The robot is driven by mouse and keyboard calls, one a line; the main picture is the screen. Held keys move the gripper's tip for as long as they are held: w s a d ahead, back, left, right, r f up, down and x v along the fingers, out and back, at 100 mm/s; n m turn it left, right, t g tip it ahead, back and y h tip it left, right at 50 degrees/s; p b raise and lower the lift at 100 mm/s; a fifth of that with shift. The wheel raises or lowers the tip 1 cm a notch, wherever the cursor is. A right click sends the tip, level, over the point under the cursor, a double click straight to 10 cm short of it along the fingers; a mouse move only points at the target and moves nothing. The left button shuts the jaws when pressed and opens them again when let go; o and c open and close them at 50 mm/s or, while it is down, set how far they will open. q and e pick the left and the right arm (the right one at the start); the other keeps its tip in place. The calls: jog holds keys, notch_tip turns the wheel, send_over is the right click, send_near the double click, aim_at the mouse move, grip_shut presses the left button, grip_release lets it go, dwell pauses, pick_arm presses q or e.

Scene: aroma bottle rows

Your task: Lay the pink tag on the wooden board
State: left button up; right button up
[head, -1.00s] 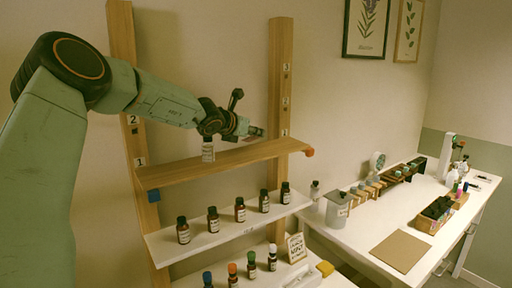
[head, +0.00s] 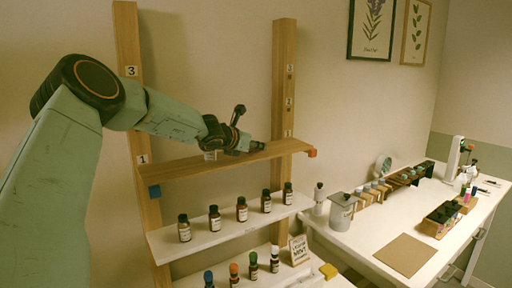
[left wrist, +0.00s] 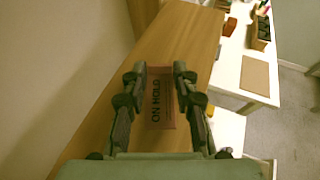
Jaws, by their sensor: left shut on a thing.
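The pink tag (left wrist: 160,102), lettered "ON HOLD", is between the two fingers of my left gripper (left wrist: 160,70) in the left wrist view. The fingers are shut on it. The wooden board (head: 190,167) is the top shelf between two wooden posts in the head view; it also shows below the tag in the left wrist view (left wrist: 182,40). My left gripper (head: 258,146) is low over the board's right half in the head view. The tag is hardly seen there. I cannot tell whether it touches the board. My right gripper is not in view.
A small white-labelled thing (head: 210,156) on the board is partly hidden by my left gripper. Several brown bottles (head: 241,209) stand on the white shelf below. A table on the right holds a grey canister (head: 341,211) and a flat brown mat (head: 403,255).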

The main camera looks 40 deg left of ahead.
pick_arm(q)
jog(key=o, duration=0.5)
jog(key=shift+s+a+f, duration=0.1)
jog(key=shift+a, duration=0.05)
jog(key=shift+o, duration=1.2)
jog(key=shift+d, duration=0.2)
jog(key=shift+a+r, duration=0.15)
jog(key=shift+r, duration=0.05)
